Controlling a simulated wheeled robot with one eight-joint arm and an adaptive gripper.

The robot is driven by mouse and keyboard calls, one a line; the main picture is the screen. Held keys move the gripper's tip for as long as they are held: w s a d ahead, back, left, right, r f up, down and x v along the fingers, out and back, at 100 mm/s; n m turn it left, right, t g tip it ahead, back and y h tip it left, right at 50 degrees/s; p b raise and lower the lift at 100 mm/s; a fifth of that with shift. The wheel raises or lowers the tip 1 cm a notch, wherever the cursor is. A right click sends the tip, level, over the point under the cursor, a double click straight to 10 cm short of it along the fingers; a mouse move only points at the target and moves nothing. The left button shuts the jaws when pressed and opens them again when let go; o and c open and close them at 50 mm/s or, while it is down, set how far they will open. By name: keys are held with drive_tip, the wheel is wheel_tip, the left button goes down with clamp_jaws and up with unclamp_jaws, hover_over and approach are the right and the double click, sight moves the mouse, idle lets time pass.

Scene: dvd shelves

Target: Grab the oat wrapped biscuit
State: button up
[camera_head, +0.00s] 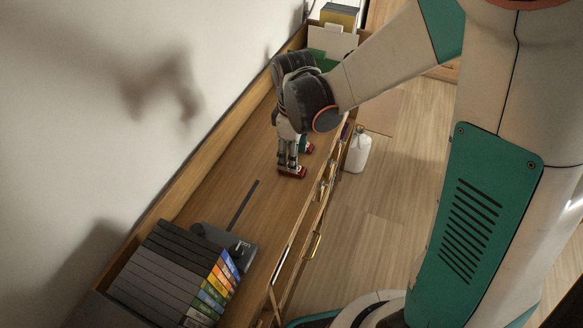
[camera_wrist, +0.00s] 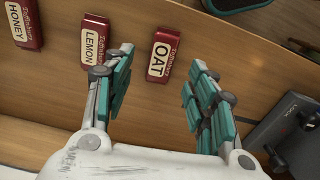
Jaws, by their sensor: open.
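The oat wrapped biscuit (camera_wrist: 163,55) is a dark red packet with a cream label reading OAT. It lies on the wooden shelf top in the wrist view, ahead of my gripper and between the lines of its two fingers. My gripper (camera_wrist: 162,90) is open and empty, with teal-padded fingers apart. In the head view my gripper (camera_head: 290,168) hangs low over the wooden top, and small red packets show by its fingertips. A lemon biscuit (camera_wrist: 94,42) lies just left of the oat one, near the left finger. A honey biscuit (camera_wrist: 23,24) lies farther left.
A dark grey device (camera_wrist: 295,135) sits right of my gripper. A row of DVD cases (camera_head: 175,275) stands at the near end of the wooden top (camera_head: 215,190). A white bottle (camera_head: 357,150) stands beyond the front edge. A wall runs along the back.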

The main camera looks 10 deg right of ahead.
wheel_tip(320, 180, down, 5)
drive_tip(key=shift+a+r+b, duration=0.1)
drive_tip(key=shift+b, duration=0.6)
drive_tip(key=c, duration=0.9)
